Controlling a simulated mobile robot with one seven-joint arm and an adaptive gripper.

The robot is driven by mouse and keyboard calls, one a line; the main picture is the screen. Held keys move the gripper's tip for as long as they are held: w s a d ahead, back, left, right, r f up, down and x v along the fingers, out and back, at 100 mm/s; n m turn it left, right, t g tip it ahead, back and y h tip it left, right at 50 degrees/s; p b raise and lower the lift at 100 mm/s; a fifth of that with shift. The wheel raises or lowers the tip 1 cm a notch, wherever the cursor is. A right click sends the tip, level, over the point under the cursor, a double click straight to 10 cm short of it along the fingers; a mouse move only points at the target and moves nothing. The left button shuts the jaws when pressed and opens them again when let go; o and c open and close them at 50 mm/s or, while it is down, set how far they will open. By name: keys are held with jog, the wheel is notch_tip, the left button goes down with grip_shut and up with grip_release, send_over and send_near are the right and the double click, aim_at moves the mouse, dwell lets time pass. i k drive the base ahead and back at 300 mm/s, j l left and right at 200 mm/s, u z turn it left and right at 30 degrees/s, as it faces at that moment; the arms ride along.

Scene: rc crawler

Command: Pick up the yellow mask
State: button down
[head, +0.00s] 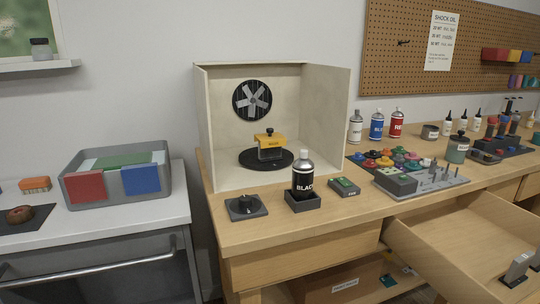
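A yellow piece (270,140) with a small dark knob on top is the only thing I see that could be the yellow mask. It sits over a grey block-like part (271,154), which stands on a round black turntable (251,160) inside the pale spray booth (222,152). How the yellow piece is fixed to the grey part is too small to tell. Its front and top are in plain view. My gripper is not in view.
A black spray can (303,172) in a dark holder and a dial box (246,207) stand before the booth. A green-topped box (344,187) and a grey fixture (428,182) lie to the right. A drawer (462,236) hangs open at the front right.

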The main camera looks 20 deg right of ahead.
aim_at(269, 140)
jog(key=l+u, duration=0.45)
jog(key=l, duration=0.6)
jog(key=i+l+u, duration=0.1)
jog(key=u, duration=0.65)
jog(key=i+l, duration=0.15)
jog(key=l, duration=0.2)
jog(key=i+l, duration=0.2)
jog(key=l, duration=0.15)
jog(key=i+l, duration=0.15)
jog(key=l, duration=0.2)
